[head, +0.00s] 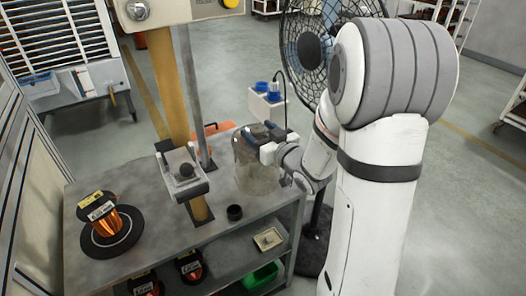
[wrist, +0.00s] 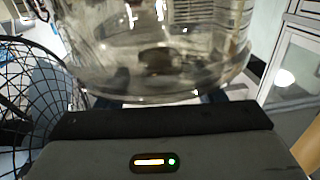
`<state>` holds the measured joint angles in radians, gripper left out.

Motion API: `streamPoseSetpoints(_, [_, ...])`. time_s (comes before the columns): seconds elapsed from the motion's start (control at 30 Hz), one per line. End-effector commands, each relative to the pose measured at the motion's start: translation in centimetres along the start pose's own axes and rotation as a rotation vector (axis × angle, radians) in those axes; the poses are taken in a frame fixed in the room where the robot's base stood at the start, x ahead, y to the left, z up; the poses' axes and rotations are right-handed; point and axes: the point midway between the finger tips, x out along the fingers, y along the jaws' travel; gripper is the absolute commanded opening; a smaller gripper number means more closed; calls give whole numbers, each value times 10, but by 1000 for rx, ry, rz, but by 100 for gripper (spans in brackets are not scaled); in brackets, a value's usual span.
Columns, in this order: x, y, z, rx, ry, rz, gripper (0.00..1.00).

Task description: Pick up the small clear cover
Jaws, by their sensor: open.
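The small clear cover (head: 257,177) is a see-through, rounded vessel near the right edge of the grey workbench in the head view. In the wrist view the clear cover (wrist: 155,60) fills the upper middle, very close to my gripper. My gripper (head: 258,137) is open, at the top of the cover in the head view. The fingertips are partly hidden, and I cannot tell whether they touch the cover.
A lower shelf holds spools and a green bin (head: 262,275). A black fan (head: 308,50) stands behind.

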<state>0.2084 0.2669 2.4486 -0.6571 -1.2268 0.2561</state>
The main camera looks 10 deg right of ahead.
Motion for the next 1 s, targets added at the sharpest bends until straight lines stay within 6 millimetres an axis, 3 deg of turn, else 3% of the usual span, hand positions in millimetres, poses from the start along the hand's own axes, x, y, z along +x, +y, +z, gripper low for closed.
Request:
streamPoseSetpoints(0.2, [30, 1, 0, 0, -1, -1, 62])
streamPoseSetpoints(0.47, [33, 1, 0, -1, -1, 1, 62])
streamPoseSetpoints(1.0, [33, 0, 0, -1, -1, -1, 20])
